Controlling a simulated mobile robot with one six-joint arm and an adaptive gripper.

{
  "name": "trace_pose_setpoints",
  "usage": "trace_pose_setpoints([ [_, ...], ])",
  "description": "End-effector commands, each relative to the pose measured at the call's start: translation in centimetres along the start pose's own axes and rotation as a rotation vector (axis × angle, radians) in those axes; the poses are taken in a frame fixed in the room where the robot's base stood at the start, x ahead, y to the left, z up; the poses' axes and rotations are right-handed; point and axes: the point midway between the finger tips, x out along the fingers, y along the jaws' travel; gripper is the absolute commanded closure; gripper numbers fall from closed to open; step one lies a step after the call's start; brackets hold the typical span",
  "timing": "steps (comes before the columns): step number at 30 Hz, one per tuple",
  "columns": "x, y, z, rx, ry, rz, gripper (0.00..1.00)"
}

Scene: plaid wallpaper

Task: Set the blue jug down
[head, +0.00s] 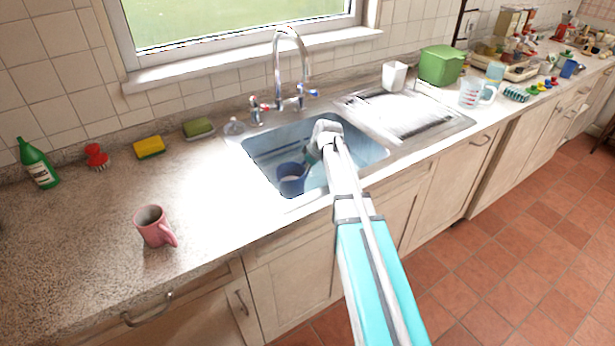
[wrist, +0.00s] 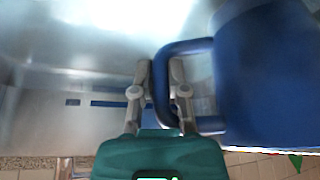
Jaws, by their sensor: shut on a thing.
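The blue jug (head: 291,181) is in the sink basin (head: 262,150), near its front left part in the head view. I cannot tell whether its base touches the basin floor. My gripper (head: 312,156) reaches into the basin at the jug's right side. In the wrist view, my gripper (wrist: 160,70) is shut on the handle of the blue jug (wrist: 265,75), whose body fills the right side. The jug's base is hidden in the head view.
A chrome tap (head: 290,65) stands behind the basin. The drainboard (head: 405,115) lies to its right, with a white cup (head: 395,76) at its back. A pink mug (head: 154,226) stands on the left counter, which has bare room around it.

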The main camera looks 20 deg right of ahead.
Motion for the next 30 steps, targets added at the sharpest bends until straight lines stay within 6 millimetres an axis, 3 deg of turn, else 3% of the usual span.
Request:
trace_pose_setpoints([
  [6, 1.7, 0.0, 0.7, 0.001, 0.001, -0.001, 1.0],
  [22, 2.0, 0.0, 0.9, 0.001, 0.001, -0.001, 1.0],
  [23, 2.0, 0.0, 0.9, 0.0, 0.0, 0.0, 0.79],
  [24, 2.0, 0.0, 0.9, 0.0, 0.0, 0.0, 0.71],
  [28, 2.0, 0.0, 0.9, 0.0, 0.0, 0.0, 0.47],
  [30, 2.0, 0.0, 0.9, 0.0, 0.0, 0.0, 0.46],
])
